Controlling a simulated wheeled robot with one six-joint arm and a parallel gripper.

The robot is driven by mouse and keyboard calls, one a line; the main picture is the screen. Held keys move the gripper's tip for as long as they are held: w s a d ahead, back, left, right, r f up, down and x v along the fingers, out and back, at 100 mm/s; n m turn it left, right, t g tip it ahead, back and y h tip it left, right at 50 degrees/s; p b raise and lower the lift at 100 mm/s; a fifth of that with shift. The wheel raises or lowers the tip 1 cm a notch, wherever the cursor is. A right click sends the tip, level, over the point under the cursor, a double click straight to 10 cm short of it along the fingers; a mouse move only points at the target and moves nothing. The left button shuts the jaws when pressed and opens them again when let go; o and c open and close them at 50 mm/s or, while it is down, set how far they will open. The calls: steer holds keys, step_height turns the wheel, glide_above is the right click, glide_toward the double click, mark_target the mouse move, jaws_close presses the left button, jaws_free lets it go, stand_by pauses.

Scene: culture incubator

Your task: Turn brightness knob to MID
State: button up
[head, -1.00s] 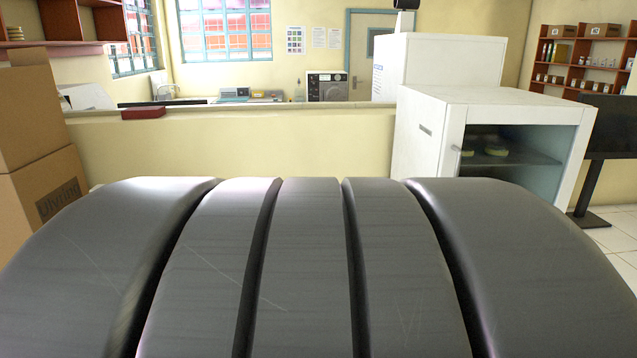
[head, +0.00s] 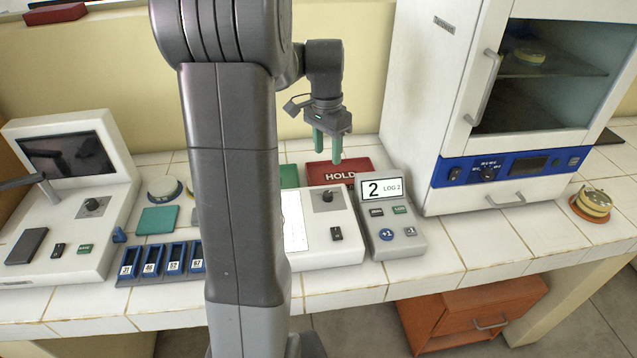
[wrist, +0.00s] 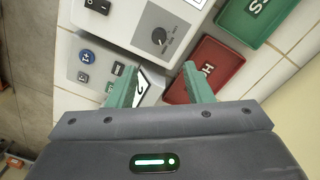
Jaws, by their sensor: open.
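A dark round knob (head: 327,196) sits on the white light-panel box in the middle of the bench. It also shows in the wrist view (wrist: 159,36), beyond my fingertips; its markings are too small to read. Two other dark knobs show in the head view: one on the screen device (head: 93,204) at left and one on the incubator's blue panel (head: 488,173). I cannot tell from labels which is the brightness knob. My gripper (head: 328,150) is open and empty, pointing down above the back of the bench. It also shows in the wrist view (wrist: 159,76).
A counter (head: 395,215) reading 2 stands right of the light-panel box. A red HOLD tray (head: 340,172) and a green tray (head: 289,176) lie behind. The incubator (head: 415,110) stands at right. Blue numbered slots (head: 160,262) are at left. My arm hides part of the bench.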

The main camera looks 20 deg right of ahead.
mark_target(328, 193)
steer(key=f, duration=0.8)
steer(key=f+p, duration=0.1)
steer(key=f, duration=0.3)
steer(key=shift+s+d+f, duration=0.1)
steer(key=shift+s+f, duration=0.25)
steer(key=shift+c, duration=0.5)
steer(key=c, duration=0.9)
steer(key=shift+n, duration=0.4)
steer(key=n+b, duration=0.1)
steer(key=n, duration=0.2)
steer(key=shift+n, duration=0.3)
steer(key=shift+n+b, duration=0.6)
steer(key=shift+n, duration=1.6)
